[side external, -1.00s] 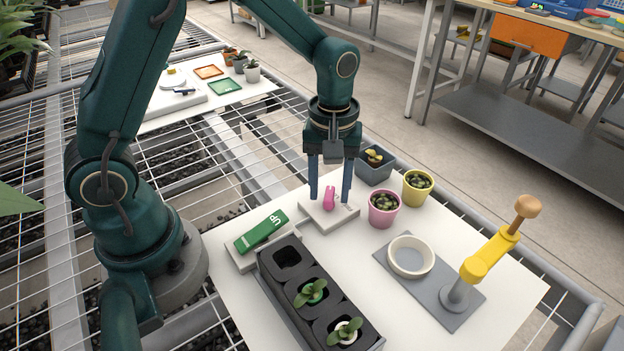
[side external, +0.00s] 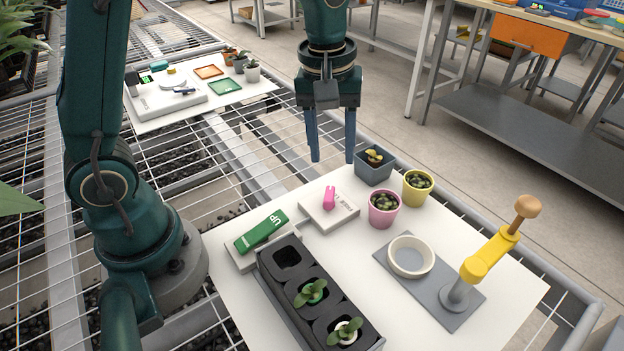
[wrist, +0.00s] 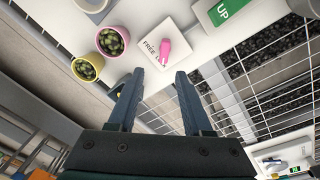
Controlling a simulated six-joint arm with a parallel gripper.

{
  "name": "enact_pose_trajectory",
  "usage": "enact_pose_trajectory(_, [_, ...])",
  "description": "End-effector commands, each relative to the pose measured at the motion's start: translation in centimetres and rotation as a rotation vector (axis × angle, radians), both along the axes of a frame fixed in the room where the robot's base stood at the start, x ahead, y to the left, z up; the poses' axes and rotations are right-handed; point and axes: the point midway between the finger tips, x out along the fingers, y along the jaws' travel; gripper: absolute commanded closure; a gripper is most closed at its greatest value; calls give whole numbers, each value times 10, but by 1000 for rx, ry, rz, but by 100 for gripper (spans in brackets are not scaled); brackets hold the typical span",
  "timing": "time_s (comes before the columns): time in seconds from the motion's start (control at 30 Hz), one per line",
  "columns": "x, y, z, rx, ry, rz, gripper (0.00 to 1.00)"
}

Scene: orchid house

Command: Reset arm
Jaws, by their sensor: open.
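My gripper (side external: 331,160) is open and empty, raised above the back edge of the white board (side external: 230,285). In the wrist view its two fingers (wrist: 158,82) stand apart with nothing between them. A pink clip-like piece (side external: 329,197) stands on a small white block (side external: 342,219) with printed letters. In the wrist view the pink piece (wrist: 163,52) lies beyond the fingertips, apart from them, on the block marked "FREE" (wrist: 180,42); the rest of the lettering is partly hidden.
A green "UP" piece (side external: 262,230) lies on a pale block left of the pink piece. Pink (side external: 383,209), yellow (side external: 417,188) and grey (side external: 374,167) pots stand right. A black planter tray (side external: 285,300) and a yellow-armed stand (side external: 488,257) are in front.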

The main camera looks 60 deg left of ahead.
Motion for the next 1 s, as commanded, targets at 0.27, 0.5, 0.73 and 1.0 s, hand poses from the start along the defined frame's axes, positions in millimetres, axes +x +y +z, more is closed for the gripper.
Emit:
enact_pose_trajectory(0.27, [-42, 5, 58, 25, -209, -130, 50])
enact_pose_trajectory(0.5, [-90, 7, 71, 102, -347, -362, 50])
enact_pose_trajectory(0.73, [-123, 8, 56, 196, -401, -614, 50])
enact_pose_trajectory(1.0, [-129, 8, 45, 236, -374, -770, 50])
